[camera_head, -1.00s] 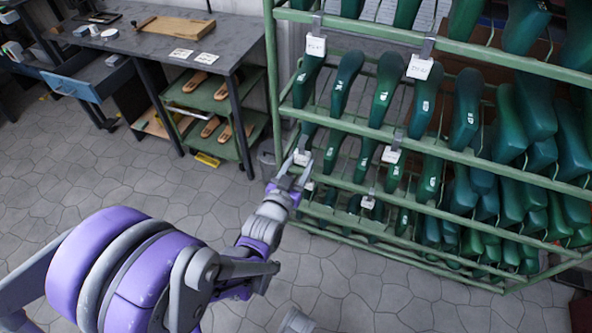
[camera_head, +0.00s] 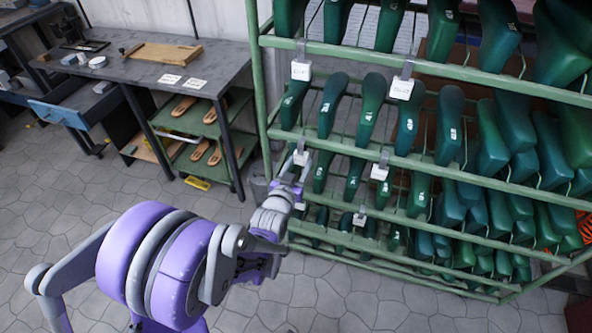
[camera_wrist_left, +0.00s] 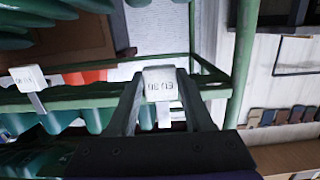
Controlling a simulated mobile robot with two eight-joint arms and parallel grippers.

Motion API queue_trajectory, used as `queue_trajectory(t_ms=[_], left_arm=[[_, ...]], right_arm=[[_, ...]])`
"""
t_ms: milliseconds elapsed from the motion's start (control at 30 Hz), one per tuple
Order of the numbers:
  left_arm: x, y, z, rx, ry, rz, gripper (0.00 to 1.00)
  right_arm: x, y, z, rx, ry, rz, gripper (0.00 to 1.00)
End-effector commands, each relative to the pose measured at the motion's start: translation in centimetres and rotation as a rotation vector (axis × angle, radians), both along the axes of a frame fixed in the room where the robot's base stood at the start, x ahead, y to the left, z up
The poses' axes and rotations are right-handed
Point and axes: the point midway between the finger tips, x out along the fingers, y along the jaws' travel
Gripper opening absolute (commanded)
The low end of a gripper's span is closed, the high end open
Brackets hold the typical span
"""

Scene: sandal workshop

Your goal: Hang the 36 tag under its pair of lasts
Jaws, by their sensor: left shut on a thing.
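My left gripper (camera_head: 289,182) is at the left end of the rack's middle rail. It is shut on a white size tag (camera_wrist_left: 160,84). In the wrist view the tag's print is upside down and seems to read EU 36, but the last digit is unclear. The tag also shows in the head view (camera_head: 300,157), close to the green rail (camera_wrist_left: 75,98); I cannot tell whether it touches. Green lasts (camera_head: 333,105) hang in pairs along the rack (camera_head: 440,61). Their numbers are too small to read. My right gripper is out of view.
Other white tags hang on the rails, at upper left (camera_head: 300,71), upper middle (camera_head: 401,88), middle (camera_head: 379,172) and low (camera_head: 359,219). A workbench (camera_head: 125,62) with sandals (camera_head: 185,105) on shelves below stands left. The tiled floor (camera_head: 90,215) between is clear.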

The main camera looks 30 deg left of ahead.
Motion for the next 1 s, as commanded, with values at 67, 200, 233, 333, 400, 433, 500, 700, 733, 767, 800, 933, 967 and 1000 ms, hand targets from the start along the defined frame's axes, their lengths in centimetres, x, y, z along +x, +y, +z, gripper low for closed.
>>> queue_trajectory(t_ms=[67,200,233,333,400,433,500,700,733,767,800,933,967,1000], left_arm=[[0.7,0.2,0.0,0.000,0.000,0.000,0.00],[1.8,0.4,0.0,0.000,0.000,0.000,0.00],[2.0,0.5,0.0,0.000,0.000,0.000,0.00],[2.7,0.7,0.0,0.000,0.000,0.000,0.00],[3.1,0.8,0.0,0.000,0.000,0.000,0.00],[3.1,0.8,-0.2,0.000,0.000,0.000,0.00],[3.1,0.7,-0.7,0.000,0.000,0.000,0.00],[3.0,0.7,-1.0,0.000,0.000,0.000,0.00],[3.0,0.7,-1.0,-0.001,0.000,0.000,0.00],[3.0,0.7,-1.0,-0.001,0.000,0.000,0.00],[3.0,0.7,-1.0,-0.001,0.000,0.000,0.00],[3.0,0.7,-1.0,-0.001,0.000,0.000,0.00],[3.0,0.7,-1.0,-0.001,0.000,0.000,0.00],[3.0,0.7,-1.0,-0.001,0.000,0.000,0.57]], right_arm=[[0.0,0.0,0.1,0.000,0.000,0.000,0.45],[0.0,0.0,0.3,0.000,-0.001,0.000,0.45],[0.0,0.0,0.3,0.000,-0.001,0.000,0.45],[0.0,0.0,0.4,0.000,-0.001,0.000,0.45],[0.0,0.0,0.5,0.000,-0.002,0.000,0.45],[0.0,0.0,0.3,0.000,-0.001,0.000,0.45],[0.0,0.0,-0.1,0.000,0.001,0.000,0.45],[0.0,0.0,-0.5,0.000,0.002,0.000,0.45],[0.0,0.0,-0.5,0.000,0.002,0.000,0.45],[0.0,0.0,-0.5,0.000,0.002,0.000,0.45],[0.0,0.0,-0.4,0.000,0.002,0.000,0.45],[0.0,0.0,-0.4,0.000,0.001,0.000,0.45],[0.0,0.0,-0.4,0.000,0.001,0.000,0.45],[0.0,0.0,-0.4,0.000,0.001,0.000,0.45]])
